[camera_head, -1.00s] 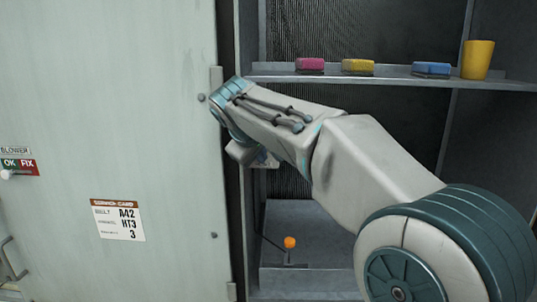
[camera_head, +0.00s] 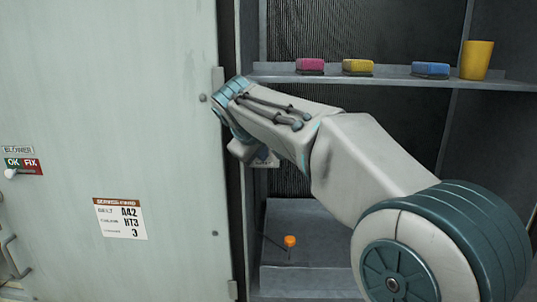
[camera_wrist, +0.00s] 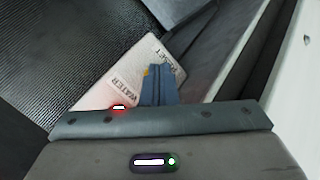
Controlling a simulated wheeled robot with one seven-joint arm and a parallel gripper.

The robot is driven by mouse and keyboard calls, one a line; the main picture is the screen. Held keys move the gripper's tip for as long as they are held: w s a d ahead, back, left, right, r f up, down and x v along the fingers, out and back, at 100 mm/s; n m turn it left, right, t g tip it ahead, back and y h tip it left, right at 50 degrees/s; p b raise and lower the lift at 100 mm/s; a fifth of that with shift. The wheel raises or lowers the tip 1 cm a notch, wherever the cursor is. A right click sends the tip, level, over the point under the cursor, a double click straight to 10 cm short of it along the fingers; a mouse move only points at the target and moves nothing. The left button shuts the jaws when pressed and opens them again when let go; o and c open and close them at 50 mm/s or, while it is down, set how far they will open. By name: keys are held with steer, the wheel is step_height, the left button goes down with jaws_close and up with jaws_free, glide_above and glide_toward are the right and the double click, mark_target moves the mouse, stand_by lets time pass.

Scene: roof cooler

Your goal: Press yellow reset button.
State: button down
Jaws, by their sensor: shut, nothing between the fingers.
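In the wrist view a pale panel (camera_wrist: 104,92) carries the words RESET and WATER. A small yellow patch (camera_wrist: 147,71), likely the reset button, shows beside the left edge of my fingertips near the word RESET. The rest of it is hidden behind the fingers. My gripper (camera_wrist: 158,70) is shut and empty, its blue fingers pointing at the panel. I cannot tell whether they touch the button. A red light (camera_wrist: 119,107) glows by the word WATER.
A pale door (camera_head: 110,90) stands left of the cabinet opening. A shelf (camera_head: 390,76) above my arm holds pink, yellow and blue blocks and a yellow cup (camera_head: 477,60). An orange-knobbed lever (camera_head: 290,241) stands below my forearm. Ribbed dark mesh (camera_wrist: 60,45) lies beside the panel.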

steer(key=shift+w+r, duration=0.1)
steer(key=shift+w, duration=0.05)
steer(key=shift+f+b, duration=0.4)
steer(key=shift+b, duration=0.1)
steer(key=shift+s+a, duration=0.1)
steer(key=shift+s, duration=0.1)
steer(key=shift+s+a, duration=0.1)
steer(key=s+b, duration=0.2)
steer(key=s, duration=0.3)
steer(key=shift+a, duration=0.1)
